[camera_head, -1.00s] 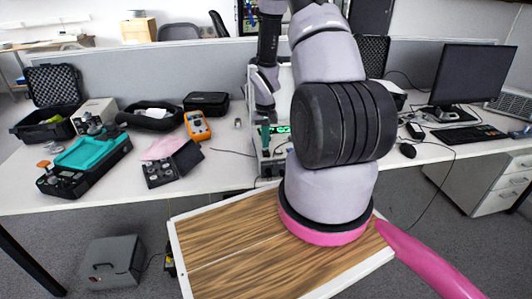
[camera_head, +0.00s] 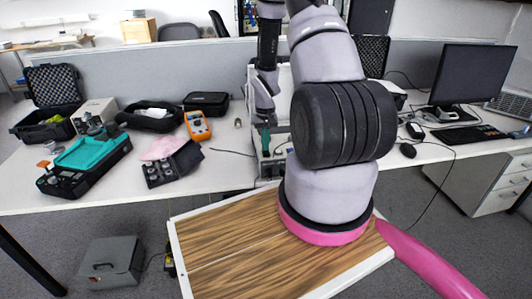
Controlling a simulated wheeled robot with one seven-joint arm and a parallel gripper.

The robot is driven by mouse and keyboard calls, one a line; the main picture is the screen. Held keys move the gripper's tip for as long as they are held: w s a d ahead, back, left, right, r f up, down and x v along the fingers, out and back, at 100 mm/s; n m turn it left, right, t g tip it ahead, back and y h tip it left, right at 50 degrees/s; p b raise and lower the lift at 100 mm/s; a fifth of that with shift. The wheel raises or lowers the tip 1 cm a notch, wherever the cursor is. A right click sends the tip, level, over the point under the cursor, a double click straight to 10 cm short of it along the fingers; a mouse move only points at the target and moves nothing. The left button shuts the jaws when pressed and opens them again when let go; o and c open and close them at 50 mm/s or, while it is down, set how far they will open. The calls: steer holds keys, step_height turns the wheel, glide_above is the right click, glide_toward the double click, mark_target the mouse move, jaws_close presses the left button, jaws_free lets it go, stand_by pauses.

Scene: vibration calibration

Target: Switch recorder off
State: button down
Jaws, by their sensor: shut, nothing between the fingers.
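The recorder (camera_head: 264,170) is a grey box-shaped instrument on the white desk, just left of and partly behind my arm. Most of its front is hidden by my arm. My gripper (camera_head: 265,138) points down at the recorder's upper front. Its fingers look shut and hold nothing. I cannot tell whether they touch the recorder.
A monitor (camera_head: 470,80), keyboard (camera_head: 469,134) and mouse (camera_head: 407,150) stand right. A grey partition runs behind.

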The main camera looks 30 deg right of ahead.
step_height(320, 180, up, 7)
stand_by(0.8)
